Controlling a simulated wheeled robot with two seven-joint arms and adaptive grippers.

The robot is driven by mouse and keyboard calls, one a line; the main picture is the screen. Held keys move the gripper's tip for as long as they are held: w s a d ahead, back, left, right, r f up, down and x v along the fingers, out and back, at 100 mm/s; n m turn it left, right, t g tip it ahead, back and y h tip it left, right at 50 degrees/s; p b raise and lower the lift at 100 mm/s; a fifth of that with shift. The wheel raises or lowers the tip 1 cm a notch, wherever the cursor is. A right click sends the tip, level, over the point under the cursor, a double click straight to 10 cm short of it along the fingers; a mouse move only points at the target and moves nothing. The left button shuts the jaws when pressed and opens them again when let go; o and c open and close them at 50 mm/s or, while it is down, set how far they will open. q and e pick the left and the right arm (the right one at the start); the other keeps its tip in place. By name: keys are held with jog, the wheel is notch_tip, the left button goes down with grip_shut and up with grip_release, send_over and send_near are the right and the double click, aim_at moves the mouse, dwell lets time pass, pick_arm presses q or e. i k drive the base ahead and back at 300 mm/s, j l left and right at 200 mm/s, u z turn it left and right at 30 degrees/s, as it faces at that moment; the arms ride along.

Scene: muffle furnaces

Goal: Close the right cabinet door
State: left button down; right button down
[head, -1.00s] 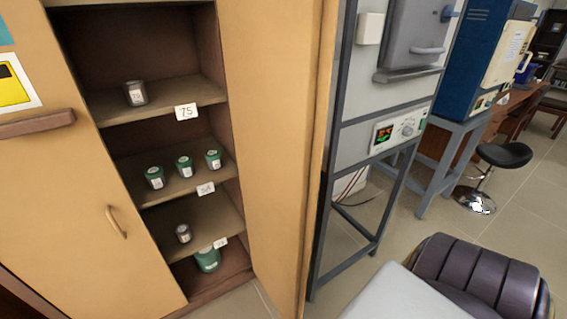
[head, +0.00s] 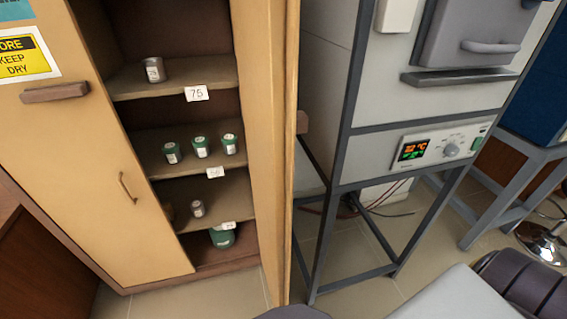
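The right cabinet door (head: 267,130) is a tan panel standing open, seen nearly edge-on in the head view. It juts out toward me from the right side of the cabinet opening. A small brown piece, perhaps its handle (head: 302,122), shows at its far side. I cannot make out either gripper. My dark purple and grey arm parts show at the bottom right.
Open shelves (head: 195,75) hold several small jars and label cards. A grey furnace (head: 470,90) on a metal stand (head: 352,150) stands just right of the open door. Another blue machine (head: 535,95) is at the far right. Tiled floor (head: 345,292) shows between door and stand.

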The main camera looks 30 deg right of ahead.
aim_at(267, 33)
jog(key=k+l, duration=0.1)
jog(key=l, duration=0.55)
jog(key=l+u, duration=0.1)
jog(key=l, duration=0.55)
jog(key=k+l+u, duration=0.1)
jog(key=k, duration=0.4)
